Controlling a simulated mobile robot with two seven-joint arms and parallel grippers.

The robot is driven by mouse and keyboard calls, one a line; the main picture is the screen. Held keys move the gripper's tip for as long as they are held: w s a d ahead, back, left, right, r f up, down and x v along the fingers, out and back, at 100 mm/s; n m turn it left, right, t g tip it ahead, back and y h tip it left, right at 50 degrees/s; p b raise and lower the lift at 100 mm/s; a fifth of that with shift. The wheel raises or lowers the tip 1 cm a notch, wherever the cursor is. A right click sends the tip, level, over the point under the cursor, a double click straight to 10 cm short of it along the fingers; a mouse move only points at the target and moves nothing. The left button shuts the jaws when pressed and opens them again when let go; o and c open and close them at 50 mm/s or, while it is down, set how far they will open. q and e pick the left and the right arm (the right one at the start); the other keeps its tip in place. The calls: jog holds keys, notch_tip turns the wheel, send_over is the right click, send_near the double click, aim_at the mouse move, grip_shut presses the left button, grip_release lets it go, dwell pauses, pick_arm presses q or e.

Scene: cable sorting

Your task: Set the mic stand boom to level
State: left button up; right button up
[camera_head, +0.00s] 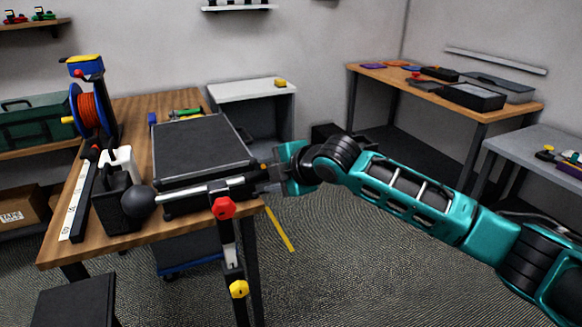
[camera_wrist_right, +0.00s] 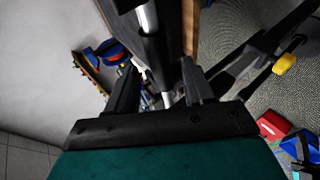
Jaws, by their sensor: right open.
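The mic stand (camera_head: 229,257) stands at the table's front right edge, with a red knob (camera_head: 223,207) at the pivot and a yellow knob (camera_head: 238,289) lower down. Its silver and black boom (camera_head: 185,192) runs from a black ball-shaped mic (camera_head: 139,201) on the left to my right gripper (camera_head: 268,178), rising slightly rightward in the picture. I cannot tell its true tilt. In the right wrist view the boom (camera_wrist_right: 148,20) comes down between the two spread fingers of my right gripper (camera_wrist_right: 160,90). The fingers look apart from it. My left gripper is out of view.
A white cabinet (camera_head: 250,91) stands behind.

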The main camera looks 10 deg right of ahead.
jog(key=v, duration=0.7)
jog(key=shift+s+r, duration=0.1)
jog(key=shift+s, duration=0.05)
jog(key=s+a+f+m+t+y, duration=0.1)
jog(key=s+f+m, duration=0.35)
jog(key=f, duration=0.25)
jog(key=s+f+m, duration=0.3)
jog(key=f+m, duration=0.2)
jog(key=f, duration=0.2)
jog(key=s+d+f+m+h, duration=0.3)
jog(key=s+d+f+m, duration=0.2)
jog(key=s+f, duration=0.3)
jog(key=s+d+f+m+h, duration=0.2)
jog(key=s+d+f+m, duration=0.4)
jog(key=s, duration=0.4)
notch_tip(320, 180, down, 2)
jog(key=shift+s+d+f+h, duration=0.2)
jog(key=shift+d+h, duration=0.2)
jog(key=shift+d, duration=0.45)
